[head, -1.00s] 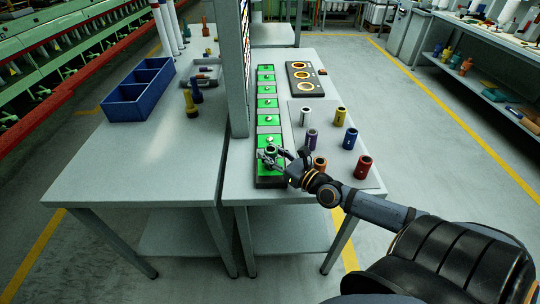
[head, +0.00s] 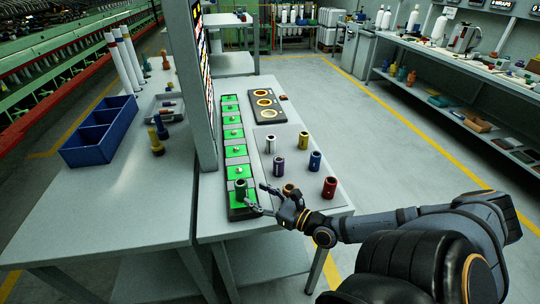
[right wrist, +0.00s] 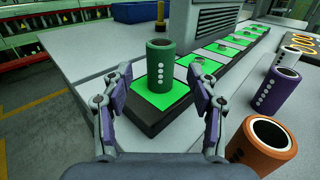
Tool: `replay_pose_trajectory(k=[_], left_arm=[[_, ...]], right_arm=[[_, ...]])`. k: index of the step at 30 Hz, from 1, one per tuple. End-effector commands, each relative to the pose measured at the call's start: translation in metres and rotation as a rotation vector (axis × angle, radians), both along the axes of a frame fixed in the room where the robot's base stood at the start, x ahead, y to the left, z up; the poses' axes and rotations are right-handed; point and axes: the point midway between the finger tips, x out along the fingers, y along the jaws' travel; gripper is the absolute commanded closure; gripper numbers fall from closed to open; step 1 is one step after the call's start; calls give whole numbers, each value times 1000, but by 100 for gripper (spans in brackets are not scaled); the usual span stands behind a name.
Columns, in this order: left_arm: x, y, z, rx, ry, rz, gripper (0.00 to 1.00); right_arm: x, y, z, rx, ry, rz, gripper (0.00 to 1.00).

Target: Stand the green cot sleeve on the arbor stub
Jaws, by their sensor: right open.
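The green cot sleeve (head: 240,190) stands upright on the nearest green pad of a dark strip (head: 234,150). It also shows in the right wrist view (right wrist: 160,66), with white dots down its side. The other pads carry short bare stubs, such as one nearby (head: 237,168); any stub under the sleeve is hidden. My right gripper (head: 258,197) is open, with its fingertips just to the right of the sleeve. In the right wrist view its fingers (right wrist: 160,92) are spread to either side, with the sleeve beyond the tips and clear of both. My left gripper is out of view.
Orange (right wrist: 262,142), purple (head: 278,166), red (head: 329,187), blue (head: 315,161), yellow (head: 304,140) and white (head: 270,144) sleeves stand right of the strip. A dark block with ringed holes (head: 280,115) lies behind. A grey post (head: 195,100) rises close left of the strip.

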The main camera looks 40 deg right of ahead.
Motion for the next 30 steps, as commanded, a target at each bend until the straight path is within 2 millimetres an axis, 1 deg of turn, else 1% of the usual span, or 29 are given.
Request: replay_pose_trajectory(k=[1, 3, 6, 9, 30], left_arm=[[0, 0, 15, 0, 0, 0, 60], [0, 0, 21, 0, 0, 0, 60], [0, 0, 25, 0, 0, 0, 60], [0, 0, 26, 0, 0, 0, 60], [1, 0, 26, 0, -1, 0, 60]], right_arm=[[-12, -2, 6, -4, 7, 1, 40], [-25, -5, 5, -2, 5, 2, 40], [-38, -9, 3, -1, 2, 0, 40], [-45, -10, 1, -1, 0, 0, 40], [-46, -11, 0, -1, -2, -1, 40]])
